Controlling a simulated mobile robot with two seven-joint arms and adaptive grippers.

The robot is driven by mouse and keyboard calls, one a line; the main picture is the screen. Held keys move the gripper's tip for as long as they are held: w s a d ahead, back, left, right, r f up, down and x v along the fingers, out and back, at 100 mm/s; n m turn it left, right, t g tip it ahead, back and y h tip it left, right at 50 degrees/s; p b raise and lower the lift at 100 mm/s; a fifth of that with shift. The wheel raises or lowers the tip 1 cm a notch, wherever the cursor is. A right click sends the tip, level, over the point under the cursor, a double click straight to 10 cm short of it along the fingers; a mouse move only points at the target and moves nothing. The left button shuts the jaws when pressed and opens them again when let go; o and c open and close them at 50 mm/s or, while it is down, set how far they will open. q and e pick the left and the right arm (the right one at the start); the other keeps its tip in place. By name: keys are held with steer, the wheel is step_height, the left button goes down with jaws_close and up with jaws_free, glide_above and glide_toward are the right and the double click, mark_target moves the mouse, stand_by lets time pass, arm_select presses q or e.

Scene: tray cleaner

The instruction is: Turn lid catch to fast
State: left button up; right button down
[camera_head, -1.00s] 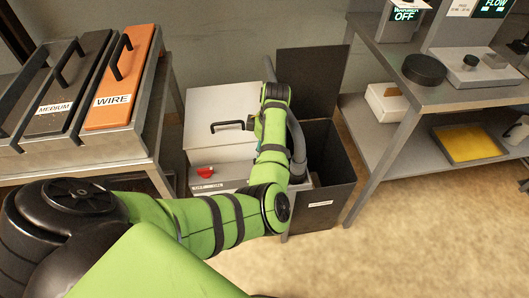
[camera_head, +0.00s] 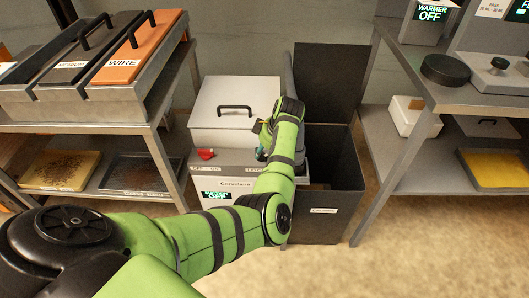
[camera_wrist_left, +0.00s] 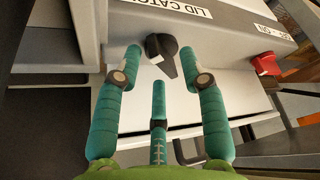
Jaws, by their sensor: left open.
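The lid catch (camera_wrist_left: 162,50) is a dark pointed knob on the grey panel below its "LID CATCH" label in the left wrist view. Its pointer is tilted toward the lower right of that view. My left gripper (camera_wrist_left: 160,62) is open, with one teal finger on each side of the knob; I cannot tell whether they touch it. In the head view, my left gripper (camera_head: 262,146) is at the right front of the white-lidded machine (camera_head: 232,101), and the arm hides the catch. The lid is down, with a black handle (camera_head: 235,108) on top. My right gripper is not in view.
A red switch (camera_head: 206,154) marked OFF/ON sits left of my gripper; it also shows in the wrist view (camera_wrist_left: 265,63). A dark bin (camera_head: 336,185) with a raised lid stands right of the machine. Shelves flank both sides, the left with a labelled tray rack (camera_head: 150,85).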

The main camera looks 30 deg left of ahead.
arm_select(q)
steer(key=shift+a+f, duration=0.15)
steer(key=shift+f, duration=0.25)
jaws_close()
steer(key=shift+r, duration=0.1)
